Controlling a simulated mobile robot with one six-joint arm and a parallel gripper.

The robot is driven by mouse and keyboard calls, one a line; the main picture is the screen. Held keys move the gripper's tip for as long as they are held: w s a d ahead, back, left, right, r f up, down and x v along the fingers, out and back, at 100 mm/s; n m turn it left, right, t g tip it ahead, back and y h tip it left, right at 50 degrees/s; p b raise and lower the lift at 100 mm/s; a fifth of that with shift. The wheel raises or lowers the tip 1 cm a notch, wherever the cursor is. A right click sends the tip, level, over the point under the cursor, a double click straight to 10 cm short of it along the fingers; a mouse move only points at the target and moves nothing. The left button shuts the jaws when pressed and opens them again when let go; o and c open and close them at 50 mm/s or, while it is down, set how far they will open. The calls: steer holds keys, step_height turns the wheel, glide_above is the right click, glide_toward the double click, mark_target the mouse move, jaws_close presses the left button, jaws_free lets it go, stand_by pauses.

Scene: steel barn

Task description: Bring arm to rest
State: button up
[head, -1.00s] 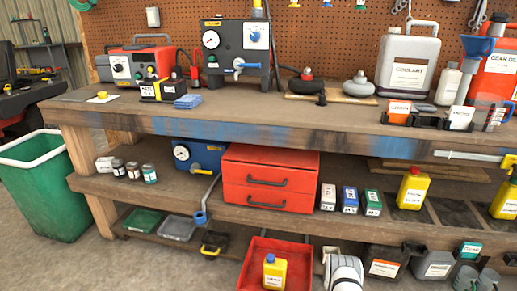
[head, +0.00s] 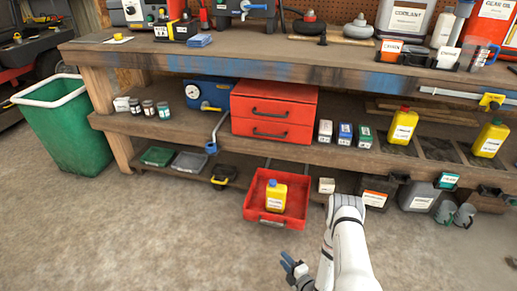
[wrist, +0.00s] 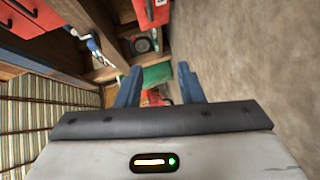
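My gripper (head: 293,267) is low in front of the workbench in the head view, over the concrete floor, at the end of my white arm. In the wrist view its two blue fingers (wrist: 157,88) stand apart with nothing between them. A red tray (head: 250,207) holding a yellow bottle (head: 275,196) juts out from under the lower shelf, behind and left of my gripper. My gripper is apart from the tray.
The workbench (head: 270,67) carries tools and bottles on its top. A red two-drawer box (head: 271,112) and yellow bottles (head: 403,125) stand on its shelf. Dark containers (head: 418,197) sit below at right. A green bin (head: 66,128) stands at left. The floor (head: 130,235) in front is clear.

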steer(key=w+d+r+m+g+h+p, duration=0.15)
steer(key=w+r+p, duration=0.35)
steer(key=r, duration=0.5)
steer(key=w+d+r+m+g+h+p, duration=0.1)
steer(key=w+d+r+m+h+p, duration=0.1)
steer(key=w+r, duration=0.6)
steer(key=s+d+r+m+g+h+p, duration=0.1)
steer(key=d+r+m+h+p, duration=0.2)
steer(key=r, duration=1.1)
steer(key=s+d+r+m+g+h+p, duration=0.1)
steer(key=r+m+g+p, duration=0.35)
steer(key=r, duration=1.05)
steer(key=s+r+m+h+p, duration=0.15)
steer(key=s+r+p, duration=0.35)
steer(key=r, duration=0.5)
steer(key=s+r+m+p, duration=0.3)
steer(key=s+r, duration=0.3)
steer(key=r, duration=0.4)
steer(key=s+a+r+m+g+p, duration=0.1)
steer(key=s+r+m+p, duration=0.2)
steer(key=s+r, duration=0.4)
steer(key=s+a+r+m+g+p, duration=0.2)
steer(key=s+r+m+p, duration=0.2)
steer(key=s+r, duration=0.4)
steer(key=s, duration=0.6)
steer(key=shift+r+y, duration=0.3)
steer(key=shift+y, duration=0.1)
